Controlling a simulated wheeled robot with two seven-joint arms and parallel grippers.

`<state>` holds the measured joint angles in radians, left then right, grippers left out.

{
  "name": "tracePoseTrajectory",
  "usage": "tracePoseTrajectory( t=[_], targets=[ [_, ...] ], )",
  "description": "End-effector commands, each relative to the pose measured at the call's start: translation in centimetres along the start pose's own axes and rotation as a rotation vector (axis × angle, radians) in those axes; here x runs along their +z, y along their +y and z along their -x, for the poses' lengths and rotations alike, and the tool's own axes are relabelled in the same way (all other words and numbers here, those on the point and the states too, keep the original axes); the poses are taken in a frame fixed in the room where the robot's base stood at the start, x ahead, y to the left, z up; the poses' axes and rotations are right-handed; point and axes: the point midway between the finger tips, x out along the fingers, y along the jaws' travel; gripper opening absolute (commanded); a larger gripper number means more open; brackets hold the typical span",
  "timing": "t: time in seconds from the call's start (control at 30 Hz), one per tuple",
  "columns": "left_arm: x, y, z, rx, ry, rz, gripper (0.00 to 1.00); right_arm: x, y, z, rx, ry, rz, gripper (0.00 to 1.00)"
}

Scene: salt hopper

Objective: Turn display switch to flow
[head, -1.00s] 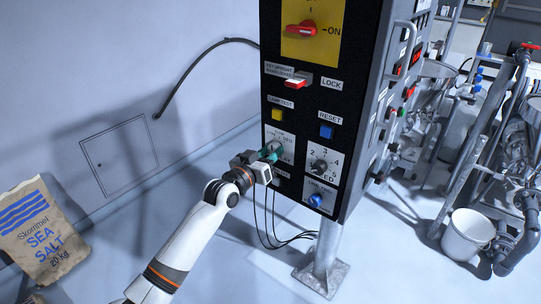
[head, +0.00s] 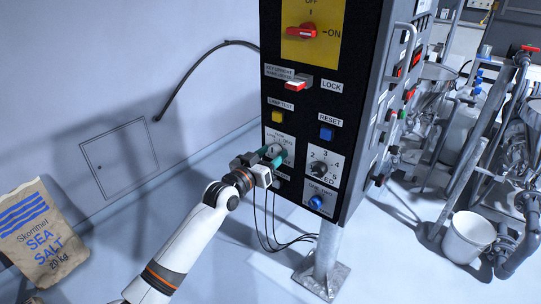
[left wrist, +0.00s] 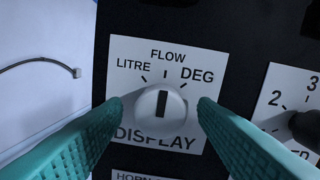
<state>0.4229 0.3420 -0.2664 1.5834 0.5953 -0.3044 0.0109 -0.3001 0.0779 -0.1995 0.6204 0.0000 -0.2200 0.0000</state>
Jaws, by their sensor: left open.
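The display switch is a round light-grey knob (left wrist: 161,110) with a black bar, on a white plate (left wrist: 126,58) marked LITRE, FLOW, DEG and DISPLAY. In the left wrist view its bar stands upright, in line with the FLOW mark. My left gripper (left wrist: 160,112) is open, with one teal finger on each side of the knob and a visible gap on both sides. In the head view my left gripper (head: 274,157) is in front of the plate and partly hides it. My right gripper is not in view.
The black panel also carries a yellow button (head: 278,116), a blue reset button (head: 326,132), a numbered speed knob (head: 318,168) and a red main switch (head: 301,31). A sea salt bag (head: 42,235) is at the left. A white bucket (head: 467,236) stands at the right.

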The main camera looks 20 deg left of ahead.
Motion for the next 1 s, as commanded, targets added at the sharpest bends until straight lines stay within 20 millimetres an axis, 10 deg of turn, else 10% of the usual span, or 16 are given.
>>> tracePoseTrajectory(
  t=[1.0],
  targets=[
    [0.0,0.0,12.0,0.0,0.0,-0.001,0.53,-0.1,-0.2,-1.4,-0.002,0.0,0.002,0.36]
  ],
)
